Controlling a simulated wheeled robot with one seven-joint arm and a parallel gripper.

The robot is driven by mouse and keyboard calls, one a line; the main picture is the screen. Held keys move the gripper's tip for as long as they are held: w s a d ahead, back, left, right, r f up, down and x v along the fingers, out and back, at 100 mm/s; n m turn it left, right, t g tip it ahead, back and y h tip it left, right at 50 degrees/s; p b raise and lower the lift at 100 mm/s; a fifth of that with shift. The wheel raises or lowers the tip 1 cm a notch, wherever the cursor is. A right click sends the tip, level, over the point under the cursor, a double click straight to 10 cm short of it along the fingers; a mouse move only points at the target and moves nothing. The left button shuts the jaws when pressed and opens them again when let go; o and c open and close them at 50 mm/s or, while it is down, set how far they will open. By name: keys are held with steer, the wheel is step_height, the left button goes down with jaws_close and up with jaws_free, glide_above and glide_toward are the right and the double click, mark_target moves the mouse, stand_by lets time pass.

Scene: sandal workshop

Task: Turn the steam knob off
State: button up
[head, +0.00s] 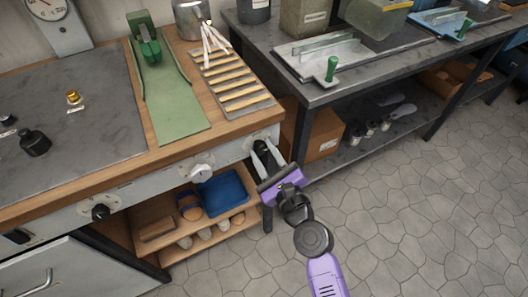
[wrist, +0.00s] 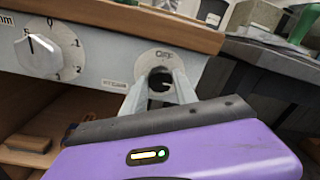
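The steam knob (wrist: 160,76) is a dark round knob on the grey front panel, at the panel's right end, with OFF printed above it. It also shows in the head view (head: 263,147) below the wooden bench edge. My gripper (wrist: 161,88), with pale fingers and a purple body, reaches the panel from the front. In the head view my gripper (head: 264,155) has one finger on each side of the knob. The fingers appear closed against its sides. The knob is partly hidden by them, and I cannot read its pointer.
A white numbered dial (wrist: 38,55) is left of the knob; a black knob (head: 100,212) is farther left. A shelf below holds a blue tray (head: 222,192). A dark metal bench (head: 330,92) stands to the right. The stone floor in front is clear.

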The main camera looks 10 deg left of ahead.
jaws_close()
steer(key=shift+n, duration=0.3)
steer(key=n+b, duration=0.2)
steer(key=n, duration=0.1)
steer(key=shift+f, duration=0.15)
steer(key=n+b, duration=0.2)
steer(key=n, duration=0.2)
steer(key=shift+y, duration=0.3)
steer(key=n+b, duration=0.5)
steer(key=n, duration=0.1)
steer(key=shift+n, duration=0.3)
steer(key=shift+n+b, duration=1.3)
steer(key=shift+n, duration=0.8)
